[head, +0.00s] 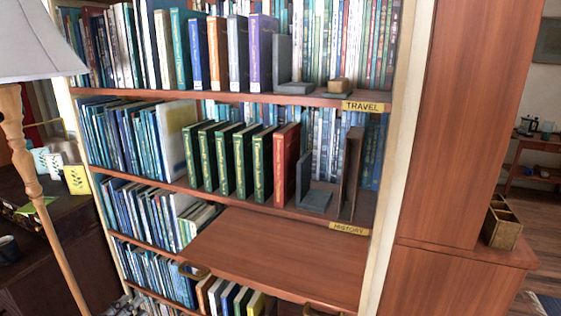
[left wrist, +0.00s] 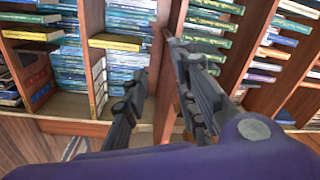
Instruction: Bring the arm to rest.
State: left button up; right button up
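My left gripper (left wrist: 157,62) shows in the left wrist view with its two dark fingers apart. I see nothing held between them; a wooden shelf board (left wrist: 166,95) shows behind the gap. The fingers point toward shelves of books, which appear turned on their side in this view. Whether the fingers touch the shelf I cannot tell. I cannot make out either gripper in the head view. My right gripper is not in view.
The bookcase's Travel shelf (head: 310,99) and History shelf (head: 290,208) hold books and bookends. A bare wooden board (head: 285,255) with handles sits below. A lamp (head: 30,150) stands at left, a wooden cabinet (head: 470,120) at right.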

pick_arm(q)
jog(key=s+d+f+n+g+y+p, duration=0.1)
jog(key=s+d+f+n+g+y, duration=0.15)
jog(key=s+f+n, duration=0.45)
jog(key=s+d+f+n+g+y+p, duration=0.1)
jog(key=s+d+f+n+g+y, duration=0.1)
jog(key=s+f+n+y, duration=0.35)
jog(key=s+d+f+n+g, duration=0.1)
jog(key=s+d+f, duration=0.2)
jog(key=s, duration=0.3)
jog(key=s+d+f+n+g+h+p, duration=0.1)
jog(key=s+d+f+n+g, duration=0.1)
jog(key=s+d+f, duration=0.2)
jog(key=s+d+f+n+g+h, duration=0.1)
jog(key=s+d+f, duration=0.2)
jog(key=s, duration=0.6)
jog(key=shift+d+f+n+g, duration=0.2)
jog(key=shift+d+n+g, duration=0.15)
jog(key=shift+d, duration=0.45)
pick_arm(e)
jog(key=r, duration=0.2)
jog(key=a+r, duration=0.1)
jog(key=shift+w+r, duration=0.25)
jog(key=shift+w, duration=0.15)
pick_arm(q)
jog(key=shift+s, duration=0.1)
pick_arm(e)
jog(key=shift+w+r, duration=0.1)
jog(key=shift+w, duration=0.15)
